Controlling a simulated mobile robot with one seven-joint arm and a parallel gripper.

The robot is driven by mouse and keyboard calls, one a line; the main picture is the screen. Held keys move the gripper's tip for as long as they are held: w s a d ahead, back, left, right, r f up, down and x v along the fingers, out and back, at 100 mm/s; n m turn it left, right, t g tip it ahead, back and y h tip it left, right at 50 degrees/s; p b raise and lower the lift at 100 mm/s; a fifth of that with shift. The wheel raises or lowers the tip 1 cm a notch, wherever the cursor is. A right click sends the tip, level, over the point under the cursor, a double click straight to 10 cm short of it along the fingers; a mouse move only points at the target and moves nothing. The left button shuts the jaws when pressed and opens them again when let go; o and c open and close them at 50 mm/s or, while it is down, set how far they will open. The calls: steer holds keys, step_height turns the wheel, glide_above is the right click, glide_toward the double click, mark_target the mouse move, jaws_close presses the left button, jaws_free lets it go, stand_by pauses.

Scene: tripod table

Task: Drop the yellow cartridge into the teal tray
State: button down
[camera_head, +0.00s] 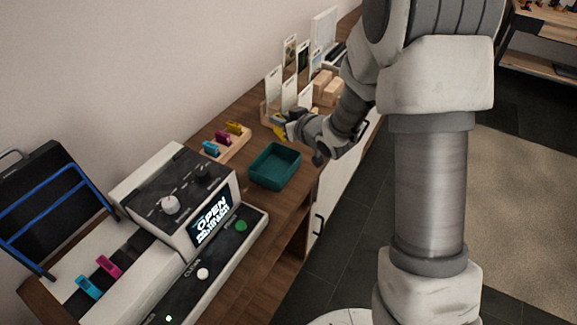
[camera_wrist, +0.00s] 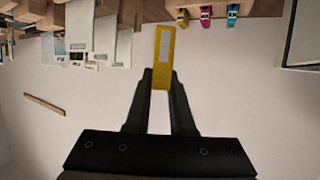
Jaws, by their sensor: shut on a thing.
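My gripper (camera_head: 288,126) is shut on a yellow cartridge, whose yellow end (camera_head: 279,131) shows at the fingertips in the head view. In the wrist view the cartridge (camera_wrist: 163,75) with its pale label stands out beyond the fingers of my gripper (camera_wrist: 161,82). The teal tray (camera_head: 270,181) is on the wooden counter, open at the top, and its visible inside looks empty. My gripper is beyond the tray's far right side, not over it. The tray is not seen in the wrist view.
A wooden rack (camera_head: 231,151) left of the tray holds a yellow, a pink and a blue cartridge. Upright cards (camera_head: 273,84) and wooden blocks (camera_head: 326,88) stand behind my gripper. A console (camera_head: 182,200) with a lit screen is in front, near the wall.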

mark_target(281, 136)
steer(key=shift+w+f, duration=0.25)
steer(key=shift+f, duration=0.05)
step_height(281, 136, down, 6)
steer(key=b, duration=0.4)
steer(key=shift+r, duration=0.1)
steer(key=c, duration=0.7)
jaws_free()
steer(key=shift+s+r, duration=0.1)
